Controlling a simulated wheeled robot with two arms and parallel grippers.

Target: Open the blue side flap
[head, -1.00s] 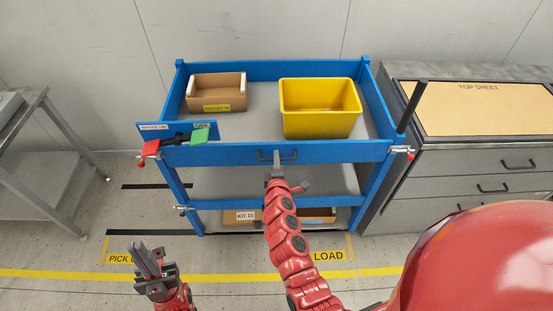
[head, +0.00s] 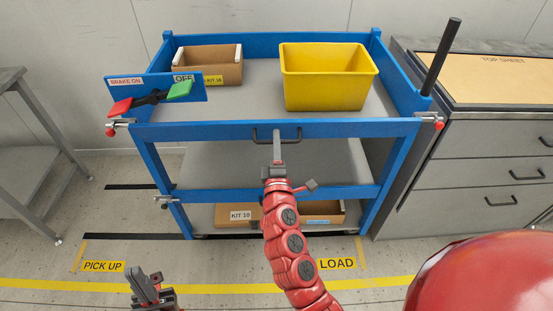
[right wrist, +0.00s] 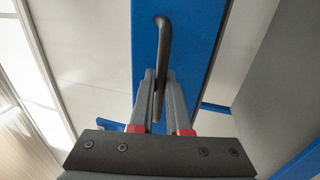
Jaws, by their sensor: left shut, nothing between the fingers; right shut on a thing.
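The blue side flap (head: 340,130) is the long front panel of the blue cart, with a dark bar handle (head: 262,137) at its middle. My right gripper (head: 277,142) is shut on the handle. In the right wrist view the right gripper (right wrist: 160,78) has its fingers on both sides of the handle (right wrist: 163,35), in front of the blue panel. I cannot tell how far the flap is tilted. Red-tipped latches sit at its left end (head: 113,128) and right end (head: 431,119). My left gripper (head: 147,288) is shut and empty, low at the left, away from the cart.
A yellow bin (head: 325,85) and a cardboard box (head: 205,68) stand on the cart's top deck. A brake plate (head: 150,90) with red and green lever ends is at the front left corner. A grey cabinet (head: 480,155) is close on the right. Floor in front is clear.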

